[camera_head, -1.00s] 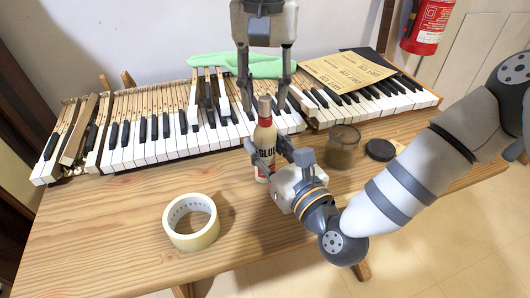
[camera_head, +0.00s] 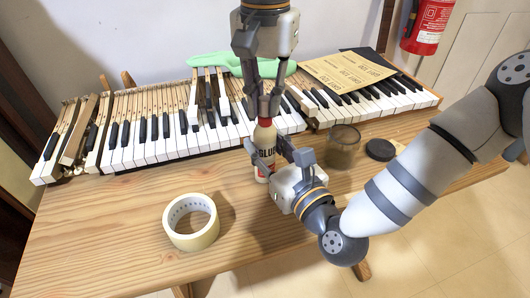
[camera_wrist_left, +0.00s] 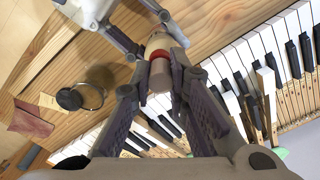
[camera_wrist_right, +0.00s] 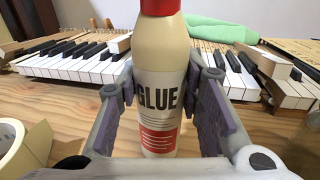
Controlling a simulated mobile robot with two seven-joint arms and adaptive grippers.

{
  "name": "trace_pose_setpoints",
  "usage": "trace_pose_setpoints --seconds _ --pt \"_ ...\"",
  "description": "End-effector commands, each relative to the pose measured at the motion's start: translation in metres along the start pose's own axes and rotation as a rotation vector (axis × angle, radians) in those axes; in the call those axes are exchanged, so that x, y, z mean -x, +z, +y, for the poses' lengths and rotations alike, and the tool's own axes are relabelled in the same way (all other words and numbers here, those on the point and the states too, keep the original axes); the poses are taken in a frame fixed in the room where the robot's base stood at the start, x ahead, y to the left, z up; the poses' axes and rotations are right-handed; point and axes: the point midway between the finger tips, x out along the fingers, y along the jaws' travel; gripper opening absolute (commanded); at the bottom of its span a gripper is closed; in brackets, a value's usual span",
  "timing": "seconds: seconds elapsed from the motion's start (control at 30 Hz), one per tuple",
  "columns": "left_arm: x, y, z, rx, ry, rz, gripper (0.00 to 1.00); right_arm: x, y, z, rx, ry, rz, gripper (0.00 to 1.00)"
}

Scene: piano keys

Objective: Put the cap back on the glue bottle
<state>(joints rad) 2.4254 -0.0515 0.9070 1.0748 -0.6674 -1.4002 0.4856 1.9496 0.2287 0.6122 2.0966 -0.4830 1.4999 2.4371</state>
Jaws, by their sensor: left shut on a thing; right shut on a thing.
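The glue bottle (camera_head: 264,152) stands upright on the wooden table, with a cream body, a red collar and "GLUE" on its label. My right gripper (camera_head: 267,160) is shut around its body; the right wrist view shows the bottle (camera_wrist_right: 160,110) between the two fingers. My left gripper (camera_head: 264,104) points down from above, its fingers shut on the pale cap at the bottle's top. In the left wrist view the pale cap (camera_wrist_left: 160,78) lies between the fingertips, in line with the red collar (camera_wrist_left: 159,54). Whether the cap is fully seated cannot be told.
A tape roll (camera_head: 191,222) lies front left. A glass jar (camera_head: 343,147) and a dark round lid (camera_head: 380,150) are to the right. Piano keys (camera_head: 150,140) span the back, with sandpaper (camera_head: 345,70) and a green cloth (camera_head: 215,62) behind.

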Motion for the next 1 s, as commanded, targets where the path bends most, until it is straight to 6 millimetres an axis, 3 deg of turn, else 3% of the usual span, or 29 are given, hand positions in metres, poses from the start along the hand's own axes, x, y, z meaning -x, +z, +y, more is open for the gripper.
trace_pose_setpoints --seconds 0.2,0.3,0.43,0.47,0.53,0.83,1.0 --pt "0.000 0.000 -0.002 -0.603 -0.005 0.000 0.00 0.000 -0.001 -0.001 0.000 -0.001 0.001 0.00" --pt "0.000 0.000 -0.001 -0.775 -0.004 0.000 0.00 0.000 -0.001 -0.001 0.000 -0.001 0.001 0.00" --pt "0.000 -0.001 -0.002 -0.766 -0.004 0.001 0.00 0.000 -0.001 -0.001 0.000 -0.001 0.001 0.00" --pt "0.000 -0.001 -0.002 -0.765 -0.005 0.001 0.20 0.000 -0.001 -0.001 0.000 -0.001 0.001 0.00" --pt "0.000 -0.001 -0.001 -0.765 -0.004 0.001 0.35 0.000 -0.001 -0.001 0.000 -0.001 0.001 0.00" --pt "0.001 0.000 -0.001 -0.764 -0.003 0.001 0.35 0.000 -0.001 0.000 0.000 -0.001 0.002 0.00" --pt "0.024 -0.001 0.000 -0.763 -0.004 0.004 0.35 0.000 -0.001 0.000 0.000 -0.001 0.002 0.00"
